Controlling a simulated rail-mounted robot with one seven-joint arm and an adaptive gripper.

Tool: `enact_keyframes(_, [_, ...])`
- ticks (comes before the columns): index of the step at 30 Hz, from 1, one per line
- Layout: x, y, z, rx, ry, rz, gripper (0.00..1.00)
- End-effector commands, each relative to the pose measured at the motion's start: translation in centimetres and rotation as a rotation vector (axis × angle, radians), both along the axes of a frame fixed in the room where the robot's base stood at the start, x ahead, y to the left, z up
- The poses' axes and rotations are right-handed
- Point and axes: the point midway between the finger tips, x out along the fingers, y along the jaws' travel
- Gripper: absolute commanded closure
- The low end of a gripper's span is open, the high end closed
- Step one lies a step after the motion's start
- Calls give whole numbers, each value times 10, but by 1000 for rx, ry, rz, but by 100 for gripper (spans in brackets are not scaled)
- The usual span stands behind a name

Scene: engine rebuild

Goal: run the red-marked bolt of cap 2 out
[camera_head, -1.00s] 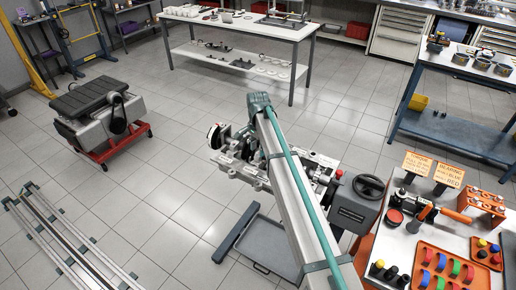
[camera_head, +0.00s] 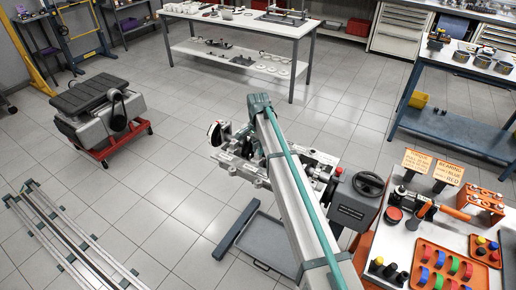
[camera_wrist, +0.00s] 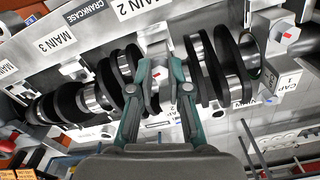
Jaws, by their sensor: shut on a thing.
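The engine's crankcase (camera_wrist: 120,25) fills the wrist view, with labels for MAIN 2 and MAIN 3 and the dark crankshaft (camera_wrist: 205,75) across it. My gripper (camera_wrist: 158,74) has both teal fingers closed in on the cap 2 bolt (camera_wrist: 156,72), whose red mark shows between the fingertips. The fingers hide the bolt's sides, and I cannot tell how far out it stands. Another red-marked bolt (camera_wrist: 287,34) is at cap 1 on the right. In the head view the engine (camera_head: 262,165) sits on its stand; my arm hides my gripper there.
A table with an orange tray (camera_head: 425,258), small coloured parts and orange signs (camera_head: 447,169) stands at right. A grey floor tray (camera_head: 270,240) lies beneath the engine. The floor between is open.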

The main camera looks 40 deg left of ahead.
Motion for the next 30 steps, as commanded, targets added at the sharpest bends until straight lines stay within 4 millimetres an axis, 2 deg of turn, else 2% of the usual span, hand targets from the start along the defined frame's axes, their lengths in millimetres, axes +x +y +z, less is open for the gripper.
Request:
enact_keyframes(11, [0,0,-2,1,0,142,100])
enact_keyframes(30, [0,0,-2,2,0,726,100])
